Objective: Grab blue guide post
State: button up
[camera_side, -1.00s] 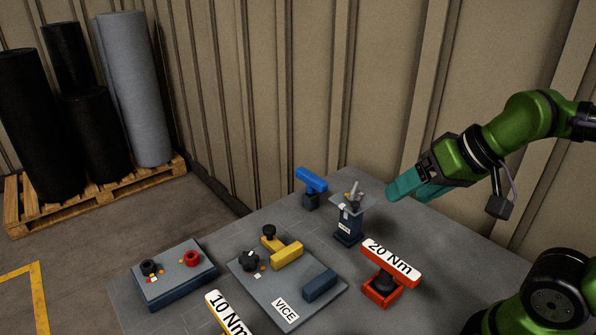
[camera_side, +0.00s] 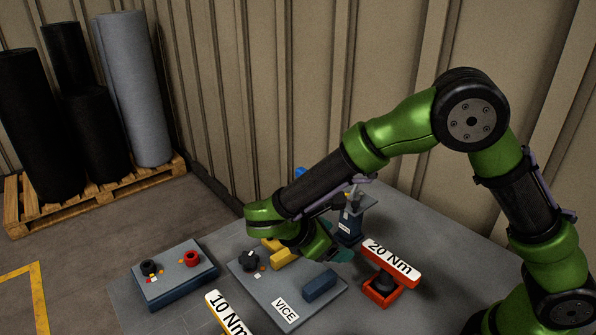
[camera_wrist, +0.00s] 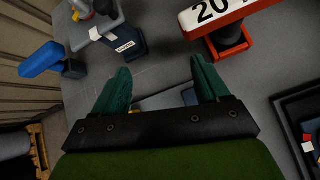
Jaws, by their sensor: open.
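The bright blue bar on a dark base, which I take as the blue guide post, shows at the left of the wrist view (camera_wrist: 42,58). In the side view only a small bit of its blue top (camera_side: 299,172) shows; my arm hides the rest. My gripper (camera_wrist: 160,75) is open and empty, its two teal fingers spread apart. In the side view its teal fingers (camera_side: 340,254) are partly hidden, low between the vice plate and the red 20 Nm piece. The blue bar lies outside the fingers, apart from them.
A dark labelled stand (camera_side: 349,223) with a grey top stands between my gripper and the wall. The red 20 Nm piece (camera_side: 390,262) is close on the right. The vice plate (camera_side: 255,288), a yellow block (camera_side: 284,258) and a button box (camera_side: 175,280) lie leftward. The wall bounds the back.

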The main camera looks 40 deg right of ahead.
aim_at(345, 218)
jog(key=w+d+f+n+h, duration=0.1)
jog(key=h, duration=0.1)
jog(key=w+d+f+n+h, duration=0.1)
jog(key=w+h, duration=0.1)
jog(key=w+d+f+h, duration=0.1)
jog(key=d+h, duration=0.1)
jog(key=shift+w+f+n+h, duration=0.25)
jog(key=shift+f+n+h, duration=0.05)
jog(key=shift+f+n, duration=0.1)
jog(key=shift+w+d+t+h, duration=0.3)
jog(key=shift+w+d+h, duration=0.15)
jog(key=shift+h, duration=0.35)
jog(key=shift+d, duration=3.75)
jog(key=shift+r, duration=0.1)
grip_shut()
